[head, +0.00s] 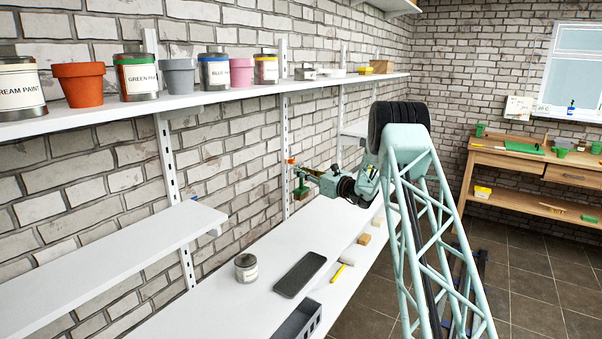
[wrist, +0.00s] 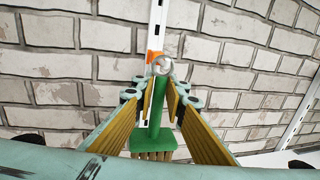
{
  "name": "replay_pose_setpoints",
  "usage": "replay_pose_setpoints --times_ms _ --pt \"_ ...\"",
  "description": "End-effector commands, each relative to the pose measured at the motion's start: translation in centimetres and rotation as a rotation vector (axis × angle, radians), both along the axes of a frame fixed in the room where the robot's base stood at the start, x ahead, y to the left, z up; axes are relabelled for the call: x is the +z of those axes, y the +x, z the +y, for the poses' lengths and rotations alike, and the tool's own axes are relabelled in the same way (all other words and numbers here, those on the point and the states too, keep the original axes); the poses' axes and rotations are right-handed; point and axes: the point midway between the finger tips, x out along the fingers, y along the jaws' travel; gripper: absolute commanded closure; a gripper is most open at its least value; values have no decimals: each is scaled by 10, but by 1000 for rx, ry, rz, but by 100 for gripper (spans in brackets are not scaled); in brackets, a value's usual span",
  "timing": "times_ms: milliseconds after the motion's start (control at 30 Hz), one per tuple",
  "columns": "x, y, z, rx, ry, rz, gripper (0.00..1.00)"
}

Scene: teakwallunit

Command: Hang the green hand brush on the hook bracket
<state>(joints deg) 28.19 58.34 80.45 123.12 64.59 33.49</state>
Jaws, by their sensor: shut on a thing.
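The green hand brush (wrist: 172,144) is upright between the fingers of my gripper (wrist: 162,92), its handle up and its tan bristles down. My gripper is shut on the handle. An orange piece (wrist: 151,57), seemingly the hook bracket, is at the white wall upright just beyond the handle top. A round silver end (wrist: 162,66) overlaps the handle top; I cannot tell whether the two touch or are linked. In the head view my gripper (head: 311,174) holds the brush (head: 301,188) near the wall, with the orange bracket (head: 291,161) just above it.
An upper shelf (head: 215,90) with paint cans and pots runs along the brick wall. A lower shelf (head: 100,265) juts out at left.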

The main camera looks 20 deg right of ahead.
Motion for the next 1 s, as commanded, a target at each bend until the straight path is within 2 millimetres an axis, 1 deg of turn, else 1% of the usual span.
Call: replay_pose_setpoints --times_ms 200,233,367,400,767,867,1000 --pt "0 0 0 0 0 -1 97" --pt "0 0 0 0 0 -1 86" --pt "0 0 0 0 0 -1 74" --pt "0 0 0 0 0 0 72" --pt "0 -1 -1 0 0 1 72" --pt "0 -4 -2 0 0 0 72" --pt "0 -13 -6 -1 1 0 72"
